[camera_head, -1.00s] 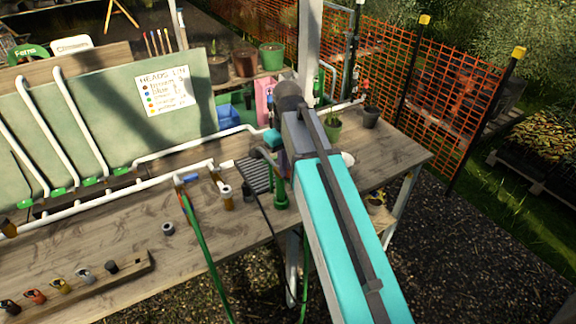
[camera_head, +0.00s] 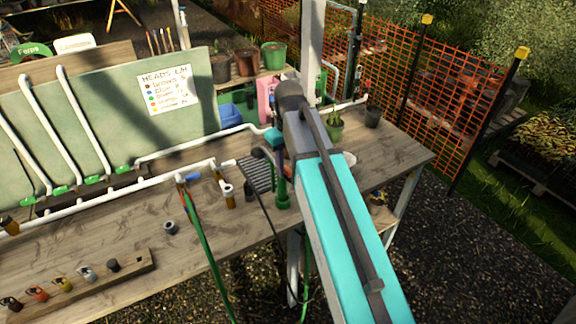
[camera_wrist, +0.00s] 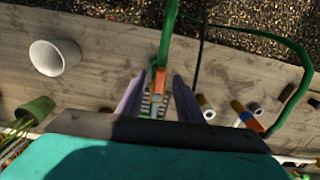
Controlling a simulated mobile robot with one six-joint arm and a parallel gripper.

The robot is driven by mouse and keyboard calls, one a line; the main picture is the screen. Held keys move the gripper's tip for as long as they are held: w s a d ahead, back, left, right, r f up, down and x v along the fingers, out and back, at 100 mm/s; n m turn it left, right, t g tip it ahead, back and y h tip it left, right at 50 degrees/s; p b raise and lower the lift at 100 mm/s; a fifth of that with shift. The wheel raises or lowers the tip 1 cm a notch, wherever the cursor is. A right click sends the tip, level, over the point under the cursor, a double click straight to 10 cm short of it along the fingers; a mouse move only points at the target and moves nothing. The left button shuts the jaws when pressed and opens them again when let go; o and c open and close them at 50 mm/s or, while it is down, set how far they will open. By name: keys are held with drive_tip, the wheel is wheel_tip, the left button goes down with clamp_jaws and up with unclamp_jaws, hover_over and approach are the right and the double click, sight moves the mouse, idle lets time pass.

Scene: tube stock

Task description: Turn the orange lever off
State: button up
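The orange lever (camera_wrist: 159,82) shows in the wrist view between my gripper's two fingers, close to a green upright pipe (camera_wrist: 168,40). My gripper (camera_wrist: 159,79) is open, with one finger on each side of the lever. I cannot tell whether either finger touches it. My arm hides part of this area, including my fingertips.
A grey ridged grate (camera_head: 255,173) lies beside the standpipe on the wooden bench (camera_head: 120,225). Brown and blue pipe ends (camera_wrist: 239,107) and a green hose (camera_wrist: 293,95) are to the right in the wrist view. A white cup (camera_wrist: 54,57) and green pot (camera_wrist: 37,108) are left.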

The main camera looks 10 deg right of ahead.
sight(288, 170)
drive_tip(key=shift+r+p, duration=0.8)
drive_tip(key=shift+r, duration=0.3)
drive_tip(key=shift+s+r, duration=0.1)
drive_tip(key=shift+r, duration=2.55)
drive_tip(key=shift+f, duration=0.1)
